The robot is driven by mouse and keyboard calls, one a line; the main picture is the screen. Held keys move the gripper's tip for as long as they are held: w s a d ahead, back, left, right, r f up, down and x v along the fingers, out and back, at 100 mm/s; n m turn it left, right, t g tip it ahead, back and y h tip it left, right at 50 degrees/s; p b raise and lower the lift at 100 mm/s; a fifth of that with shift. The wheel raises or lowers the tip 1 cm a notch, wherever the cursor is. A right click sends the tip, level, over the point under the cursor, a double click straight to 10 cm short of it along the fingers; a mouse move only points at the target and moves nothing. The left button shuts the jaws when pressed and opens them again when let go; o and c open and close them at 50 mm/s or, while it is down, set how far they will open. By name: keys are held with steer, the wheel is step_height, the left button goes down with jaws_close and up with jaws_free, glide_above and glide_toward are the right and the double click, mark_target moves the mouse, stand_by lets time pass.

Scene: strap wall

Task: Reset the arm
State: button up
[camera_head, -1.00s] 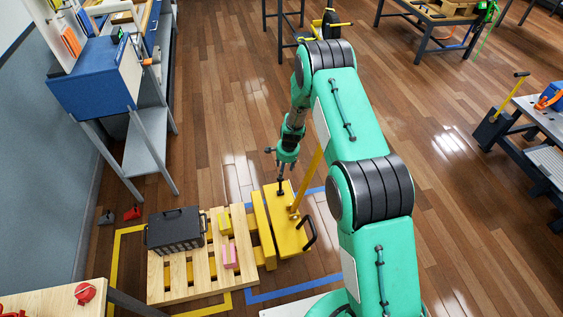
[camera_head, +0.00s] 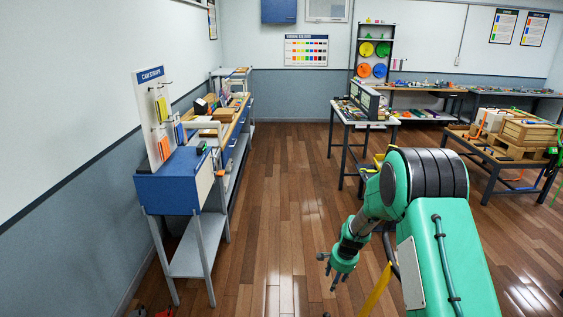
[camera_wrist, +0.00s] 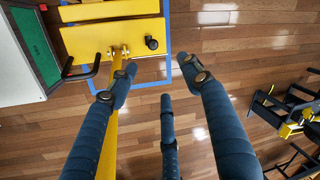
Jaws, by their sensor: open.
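My gripper (camera_head: 331,272) hangs at the end of my green arm (camera_head: 437,250), right of centre in the head view, over the wooden floor. In the wrist view, my gripper (camera_wrist: 158,74) shows its dark blue fingers spread apart, with nothing between them. Beyond the fingers is a yellow truck (camera_wrist: 103,38) with a black knob and a yellow pole (camera_wrist: 110,140). The pole passes beside and partly behind the left finger; I cannot tell whether they touch. In the head view the yellow pole (camera_head: 376,292) shows next to my arm.
A blue cabinet bench (camera_head: 170,188) with a strap board stands along the left wall. Tables (camera_head: 350,118) stand at the back. A table with wooden crates (camera_head: 500,155) is at the right. The floor (camera_head: 278,200) between the left bench and my arm is clear.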

steer(key=s+a+r+n+t, duration=0.1)
steer(key=s+r+n, duration=0.1)
steer(key=s+r, duration=0.65)
steer(key=s+r+n, duration=0.1)
steer(key=s+r, duration=0.2)
steer(key=r, duration=1)
steer(key=s+a+r+n+t, duration=0.1)
steer(key=s+r+n, duration=0.1)
steer(key=s+r, duration=0.65)
steer(key=s+r+n, duration=0.1)
steer(key=s+r, duration=0.3)
steer(key=s, duration=0.5)
steer(key=s+r+n+t, duration=0.1)
steer(key=s+r+n, duration=0.1)
steer(key=s+r, duration=0.3)
steer(key=s+d+r+n+h, duration=0.1)
steer(key=s+r, duration=0.3)
steer(key=s, duration=0.9)
steer(key=shift+s+r+n, duration=0.2)
steer(key=shift+r+n, duration=0.05)
steer(key=shift+n, duration=0.35)
